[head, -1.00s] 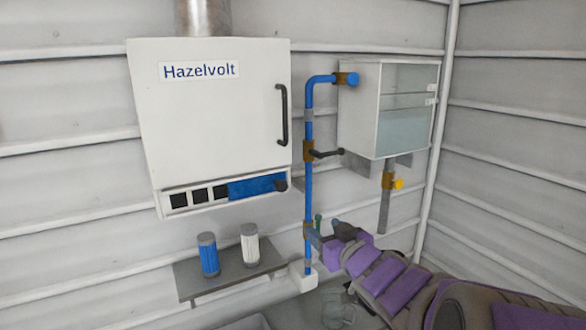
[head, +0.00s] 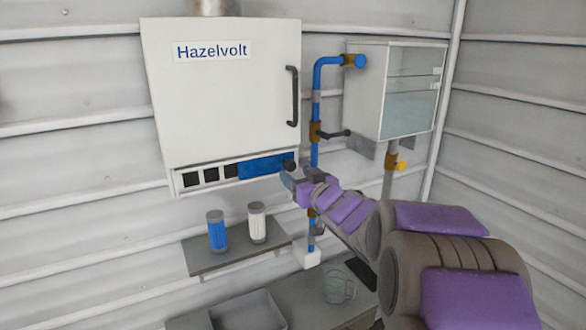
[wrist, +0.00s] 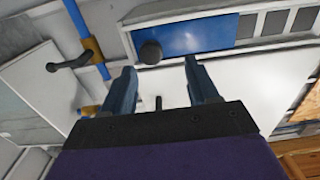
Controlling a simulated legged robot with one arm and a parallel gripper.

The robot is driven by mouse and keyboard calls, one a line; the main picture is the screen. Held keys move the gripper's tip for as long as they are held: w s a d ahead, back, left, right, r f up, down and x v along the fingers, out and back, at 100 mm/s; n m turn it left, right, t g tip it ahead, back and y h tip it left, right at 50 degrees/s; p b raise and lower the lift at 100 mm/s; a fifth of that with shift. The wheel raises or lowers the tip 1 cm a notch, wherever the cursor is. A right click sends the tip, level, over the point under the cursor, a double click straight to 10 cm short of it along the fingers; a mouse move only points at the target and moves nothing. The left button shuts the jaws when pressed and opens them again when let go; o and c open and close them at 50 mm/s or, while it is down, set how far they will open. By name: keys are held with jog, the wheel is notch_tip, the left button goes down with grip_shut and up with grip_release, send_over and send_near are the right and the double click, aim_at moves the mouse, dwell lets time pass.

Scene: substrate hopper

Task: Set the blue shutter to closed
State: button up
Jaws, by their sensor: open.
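The blue shutter (head: 260,168) sits at the right end of the slotted strip under the white Hazelvolt cabinet (head: 225,100). Its dark round knob (head: 289,165) is at its right end. Several dark square openings (head: 211,174) lie uncovered to its left. In the wrist view the shutter (wrist: 195,33) is at the top, with the knob (wrist: 150,52) between and just beyond my fingertips. My gripper (head: 301,176) is open and empty, just below and right of the knob. In the wrist view my gripper (wrist: 160,68) appears apart from the knob.
A blue pipe (head: 316,110) with a dark lever handle (head: 335,133) runs close to the right of the cabinet. Blue (head: 216,231) and white (head: 257,222) canisters stand on a shelf (head: 205,260) below. A glass-fronted box (head: 405,95) hangs at right.

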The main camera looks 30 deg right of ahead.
aim_at(291, 167)
jog(key=w, duration=0.2)
jog(key=w+d, duration=0.1)
jog(key=shift+w+d+r, duration=0.1)
jog(key=shift+w+r, duration=0.2)
jog(key=shift+w+d+f, duration=0.2)
jog(key=shift+w+f, duration=0.05)
jog(key=shift+w, duration=0.3)
jog(key=shift+w+d+f, duration=0.15)
jog(key=shift+w+f, duration=0.05)
jog(key=shift+w, duration=0.35)
jog(key=shift+s+a+r, duration=0.15)
jog(key=shift+a, duration=0.55)
jog(key=shift+c, duration=1.2)
jog(key=shift+a, duration=0.2)
jog(key=c, duration=0.3)
jog(key=shift+d, duration=0.6)
jog(key=c, duration=0.4)
jog(key=shift+a+f, duration=0.1)
jog(key=shift+f, duration=0.1)
grip_shut()
